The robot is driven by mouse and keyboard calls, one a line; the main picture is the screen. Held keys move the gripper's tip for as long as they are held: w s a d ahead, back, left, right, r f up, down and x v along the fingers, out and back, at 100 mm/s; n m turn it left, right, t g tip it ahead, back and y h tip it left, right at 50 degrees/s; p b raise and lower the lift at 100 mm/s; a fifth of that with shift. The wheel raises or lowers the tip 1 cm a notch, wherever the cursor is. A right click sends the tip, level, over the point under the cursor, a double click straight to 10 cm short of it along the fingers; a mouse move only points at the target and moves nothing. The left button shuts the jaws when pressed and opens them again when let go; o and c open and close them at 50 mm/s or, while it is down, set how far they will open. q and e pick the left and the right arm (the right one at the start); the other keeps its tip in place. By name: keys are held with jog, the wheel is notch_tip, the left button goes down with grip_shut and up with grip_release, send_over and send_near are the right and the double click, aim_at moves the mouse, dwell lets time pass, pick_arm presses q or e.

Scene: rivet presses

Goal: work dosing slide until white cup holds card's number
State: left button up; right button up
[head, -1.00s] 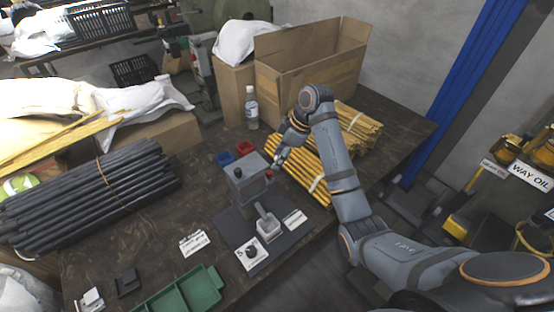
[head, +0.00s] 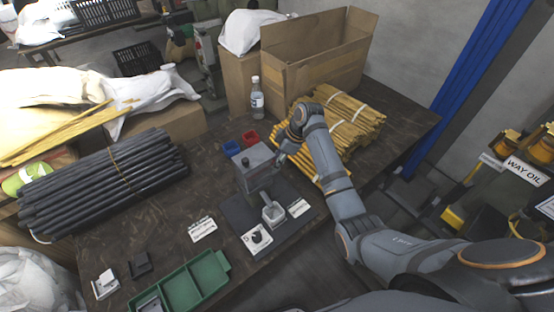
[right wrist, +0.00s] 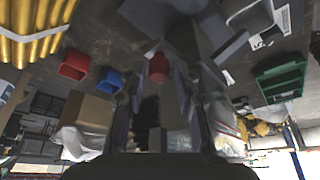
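The dosing device (head: 256,168) is a grey upright block on a dark base plate, with a dark knob on top. Its red knob (right wrist: 158,68) shows in the right wrist view, between the fingers of my right gripper (right wrist: 156,82). The fingers stand apart, with gaps beside the knob. In the head view, my right gripper (head: 279,160) is at the device's right side and hides the knob. A pale cup-like part (head: 272,213) stands in front of the device; its contents cannot be read. A white card (right wrist: 266,42) bears a 5. My left gripper is out of view.
Blue (head: 231,148) and red (head: 251,138) bins stand behind the device. Yellow rods (head: 345,125) lie right of it, black rods (head: 105,180) far left. A green tray (head: 185,284) is at the front. A bottle (head: 257,98) and open carton (head: 318,55) stand behind.

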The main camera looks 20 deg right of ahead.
jog(key=shift+f, duration=0.2)
grip_shut()
jog(key=d, duration=0.2)
jog(key=w+d, duration=0.1)
jog(key=shift+w+d+r, duration=0.1)
jog(key=shift+w+d, duration=0.1)
jog(key=shift+d, duration=0.15)
